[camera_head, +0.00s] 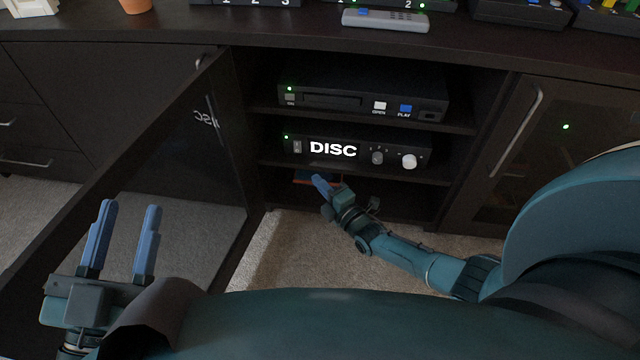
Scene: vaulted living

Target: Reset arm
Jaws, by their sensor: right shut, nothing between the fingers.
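My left gripper (124,240) is at the lower left, its two blue fingers apart and pointing up the picture, with nothing between them. It is in front of the open cabinet door (190,150). My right gripper (320,184) is in front of the cabinet's lowest compartment, below the DISC unit. Its blue fingers are together and hold nothing. My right arm stretches from the right edge of the picture to it.
The open compartment holds a disc player (335,101) above an amplifier reading DISC (333,150). A small reddish item (303,180) lies in the lowest compartment, partly hidden. A remote (386,20) lies on the cabinet top. A glass door (520,140) at right is closed.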

